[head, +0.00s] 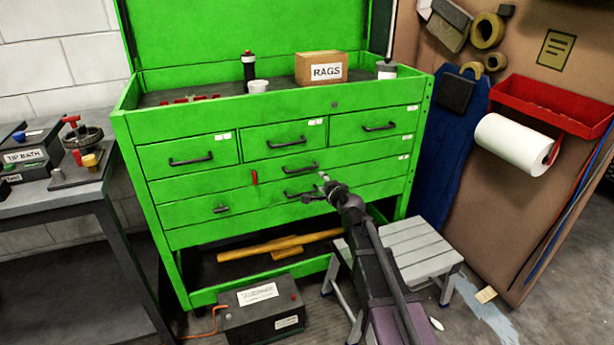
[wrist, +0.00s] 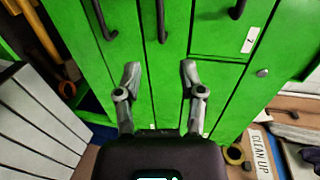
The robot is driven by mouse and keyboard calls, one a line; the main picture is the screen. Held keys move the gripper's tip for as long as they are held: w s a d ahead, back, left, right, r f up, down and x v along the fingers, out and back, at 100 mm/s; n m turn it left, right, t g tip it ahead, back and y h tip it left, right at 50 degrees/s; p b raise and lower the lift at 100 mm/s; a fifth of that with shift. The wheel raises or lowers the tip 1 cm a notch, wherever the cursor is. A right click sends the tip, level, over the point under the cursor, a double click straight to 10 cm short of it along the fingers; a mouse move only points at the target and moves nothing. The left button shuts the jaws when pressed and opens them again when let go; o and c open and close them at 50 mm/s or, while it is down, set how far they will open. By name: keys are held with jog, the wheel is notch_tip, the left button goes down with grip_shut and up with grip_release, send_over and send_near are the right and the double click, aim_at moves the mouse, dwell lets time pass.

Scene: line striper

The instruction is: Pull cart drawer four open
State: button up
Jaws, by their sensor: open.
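The green cart (head: 153,205) stands ahead with its drawers all looking shut. Three small drawers form the top row, with wide drawers below. The wide drawer just below that row (head: 215,184) has a dark bar handle (head: 300,169); I cannot read the tags to tell which drawer is four. Another dark handle lies lower, partly behind my gripper. My gripper (head: 326,185) is in front of the right half of the wide drawers. In the wrist view its two fingers (wrist: 160,72) are apart and empty, facing green drawer fronts, with dark handles (wrist: 162,20) beyond the tips.
A grey step stool (head: 415,248) stands at the cart's lower right, and a dark box (head: 262,312) with an orange cord lies on the floor in front. A workbench (head: 60,200) is at left. A RAGS box (head: 321,69) sits on the cart top.

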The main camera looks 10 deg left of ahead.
aim_at(308, 169)
dwell(0.4)
jog(key=b+x, duration=0.2)
jog(key=x, duration=1.1)
jog(key=shift+w+a+b, duration=0.15)
jog(key=shift+w+b, duration=0.2)
jog(key=shift+b, duration=0.05)
grip_shut()
